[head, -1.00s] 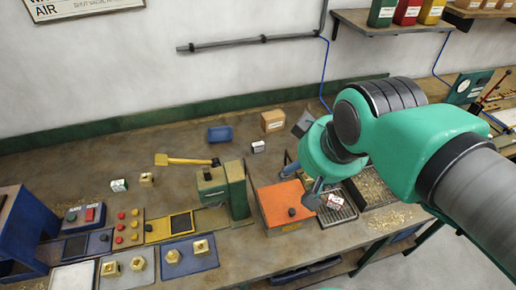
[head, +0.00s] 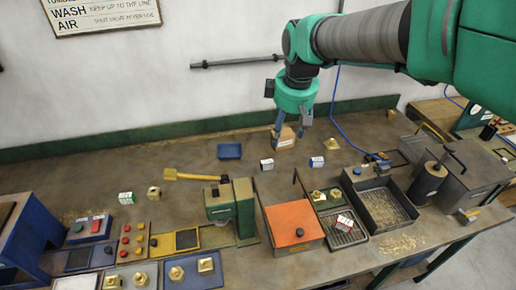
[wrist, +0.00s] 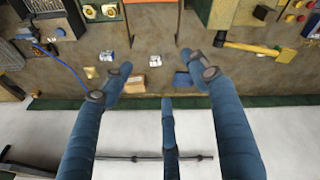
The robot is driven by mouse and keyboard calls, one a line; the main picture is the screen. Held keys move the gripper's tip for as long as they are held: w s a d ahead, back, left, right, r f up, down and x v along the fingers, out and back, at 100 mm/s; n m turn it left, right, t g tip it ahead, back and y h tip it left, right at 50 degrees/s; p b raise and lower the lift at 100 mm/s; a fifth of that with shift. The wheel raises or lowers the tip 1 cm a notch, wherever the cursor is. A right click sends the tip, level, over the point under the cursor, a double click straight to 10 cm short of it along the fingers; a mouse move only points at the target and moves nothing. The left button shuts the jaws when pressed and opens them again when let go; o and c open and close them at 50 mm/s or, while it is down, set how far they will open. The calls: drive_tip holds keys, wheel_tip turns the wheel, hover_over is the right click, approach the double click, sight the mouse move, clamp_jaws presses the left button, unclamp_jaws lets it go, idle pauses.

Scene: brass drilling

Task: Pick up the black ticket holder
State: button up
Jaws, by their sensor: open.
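A small white-faced holder with dark edges, which looks like the black ticket holder (head: 267,164), stands on the bench in front of the cardboard box. In the wrist view the holder (wrist: 155,60) lies between the spread fingertips, clear of them. My gripper (head: 290,132) points down at the back of the bench, its fingers overlapping the cardboard box in the head view. In the wrist view my gripper (wrist: 156,74) is open and empty. Similar small holders stand elsewhere: a blue one (head: 317,162), a green one (head: 126,198) and a red one (head: 344,222).
A cardboard box (head: 285,138) and a blue bin (head: 229,151) are behind the holder. A brass piece (head: 331,144) is to the right. An orange-topped box (head: 294,226) and a green press (head: 232,205) stand in front. Bare bench surrounds the holder.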

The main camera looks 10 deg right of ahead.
drive_tip(key=w+d+f+n+g, duration=0.1)
drive_tip(key=w+f+n, duration=0.2)
drive_tip(key=w+f, duration=0.35)
drive_tip(key=w+f+n+g, duration=0.15)
drive_tip(key=w+f, duration=0.25)
drive_tip(key=w, duration=0.6)
drive_tip(key=n+b, duration=0.1)
drive_tip(key=n, duration=0.5)
hover_over(267, 161)
wheel_tip(267, 161, down, 17)
drive_tip(key=shift+w+g, duration=0.2)
drive_tip(key=shift+g, duration=0.15)
drive_tip(key=shift+f, duration=0.1)
drive_tip(key=shift+f+b, duration=0.7)
drive_tip(key=shift+f, duration=3.55)
drive_tip(key=shift+f+b, duration=0.7)
drive_tip(key=shift+f, duration=1.9)
